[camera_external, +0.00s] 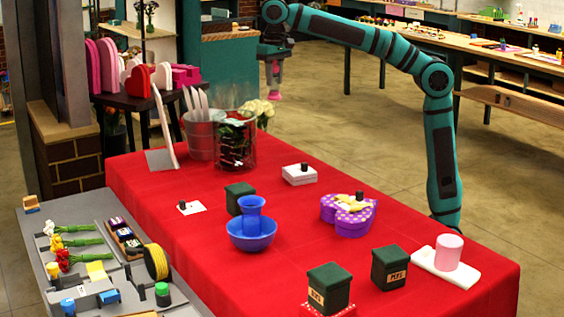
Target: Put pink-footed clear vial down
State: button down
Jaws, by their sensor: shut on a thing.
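My gripper (272,60) hangs from the teal arm above and beyond the far edge of the red table. It is shut on the pink-footed clear vial (274,90), which hangs roughly upright below the jaws. Its pink foot shows at the bottom, with the floor seen behind it. The vial's upper part is small and partly hidden by the jaws. It touches no surface that I can make out.
On the red table (230,283) stand a blue vase in a bowl (252,232), dark green boxes (389,268), a purple heart box (348,217), a white box (299,174), a pink cylinder (448,251) on a white board, and buckets (201,135). Bare cloth lies between them.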

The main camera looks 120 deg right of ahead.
jog(key=s+f+m, duration=0.1)
jog(key=f, duration=0.6)
jog(key=s+f, duration=0.1)
jog(key=f, duration=0.6)
jog(key=s+d+f+m, duration=0.1)
jog(key=f, duration=0.6)
jog(key=shift+s+f+m, duration=0.15)
jog(key=shift+m, duration=0.15)
jog(key=shift+f, duration=0.1)
jog(key=c, duration=1.1)
grip_release()
notch_tip(320, 180, up, 12)
jog(key=shift+r, duration=0.1)
jog(key=shift+a, duration=0.1)
